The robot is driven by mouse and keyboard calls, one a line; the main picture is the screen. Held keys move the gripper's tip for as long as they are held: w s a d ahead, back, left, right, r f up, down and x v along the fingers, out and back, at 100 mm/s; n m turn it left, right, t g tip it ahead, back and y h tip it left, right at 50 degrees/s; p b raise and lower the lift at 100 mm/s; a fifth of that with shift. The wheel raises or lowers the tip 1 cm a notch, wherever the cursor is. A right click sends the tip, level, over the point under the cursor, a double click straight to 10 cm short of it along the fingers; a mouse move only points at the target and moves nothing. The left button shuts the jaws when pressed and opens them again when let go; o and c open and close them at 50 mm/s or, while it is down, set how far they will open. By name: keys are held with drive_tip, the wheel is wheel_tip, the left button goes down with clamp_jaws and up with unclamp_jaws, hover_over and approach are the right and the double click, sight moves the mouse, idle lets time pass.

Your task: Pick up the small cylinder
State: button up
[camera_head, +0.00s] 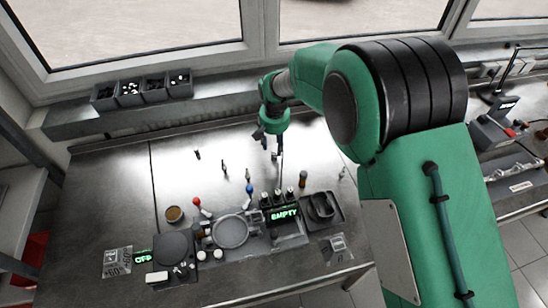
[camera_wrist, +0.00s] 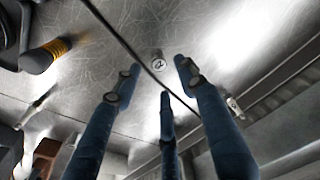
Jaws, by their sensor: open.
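My gripper (camera_head: 268,138) is over the back part of the metal bench, with its fingers pointing down. In the wrist view my gripper (camera_wrist: 160,82) shows three blue fingers spread apart with nothing between them. A small round metal piece with a marked top (camera_wrist: 158,63) stands on the bench just beyond the fingertips, framed between the two outer ones. It looks like the small cylinder seen from above, apart from the fingers. In the head view a small piece (camera_head: 274,156) shows just below the gripper; I cannot tell if it is the same one.
Small dark parts (camera_head: 224,168) stand spread to the left on the bench. A device with an "EMPTY" display (camera_head: 286,213) and a round dish (camera_head: 230,231) sit in front. In the wrist view a yellow-banded handle (camera_wrist: 45,56) is at left and a dark cable (camera_wrist: 128,46) crosses the picture.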

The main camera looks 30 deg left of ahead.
sight(274, 153)
drive_tip(key=shift+f, duration=0.6)
drive_tip(key=shift+f, duration=0.15)
drive_tip(key=shift+w+a+f+b, duration=0.15)
drive_tip(key=shift+f+b, duration=0.3)
drive_tip(key=shift+f, duration=2)
clamp_jaws()
